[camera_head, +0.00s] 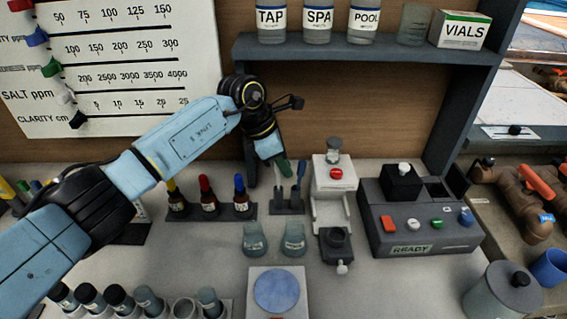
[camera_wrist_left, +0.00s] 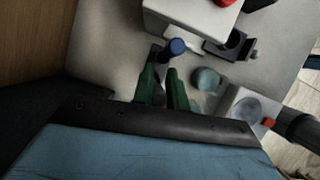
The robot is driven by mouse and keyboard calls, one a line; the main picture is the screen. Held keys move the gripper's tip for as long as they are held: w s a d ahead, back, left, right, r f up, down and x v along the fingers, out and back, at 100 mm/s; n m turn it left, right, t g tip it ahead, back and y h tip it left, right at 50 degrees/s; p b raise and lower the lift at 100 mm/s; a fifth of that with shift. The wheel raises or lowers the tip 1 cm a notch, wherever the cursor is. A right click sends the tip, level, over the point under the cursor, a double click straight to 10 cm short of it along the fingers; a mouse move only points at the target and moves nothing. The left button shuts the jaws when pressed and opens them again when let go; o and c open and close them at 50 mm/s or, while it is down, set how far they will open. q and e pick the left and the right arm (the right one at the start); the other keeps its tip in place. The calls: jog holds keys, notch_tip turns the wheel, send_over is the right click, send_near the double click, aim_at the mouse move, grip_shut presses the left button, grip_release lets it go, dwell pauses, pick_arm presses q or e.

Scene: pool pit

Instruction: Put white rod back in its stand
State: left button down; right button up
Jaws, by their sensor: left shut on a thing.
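My left gripper (camera_head: 283,167) reaches down over the small dark rod stand (camera_head: 288,208), with its green fingertips just above the stand's left side. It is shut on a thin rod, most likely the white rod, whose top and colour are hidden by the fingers. A greyish shaft (camera_head: 278,194) shows below the fingertips at the stand; I cannot tell if it is seated. A blue-topped rod (camera_head: 301,170) stands upright in the right side of the stand. In the left wrist view the blue top (camera_wrist_left: 177,47) is just beyond the green fingers (camera_wrist_left: 161,88). My right gripper is not in view.
Dropper bottles (camera_head: 208,196) stand left of the stand, and a white device with a red button (camera_head: 336,174) is close on its right.

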pick_arm(q)
jog(key=shift+f+b, duration=0.45)
jog(key=shift+f, duration=0.1)
dwell(0.5)
jog(key=c, duration=1.3)
grip_release()
jog(key=shift+r, duration=0.1)
notch_tip(320, 180, up, 7)
jog(key=p, duration=0.3)
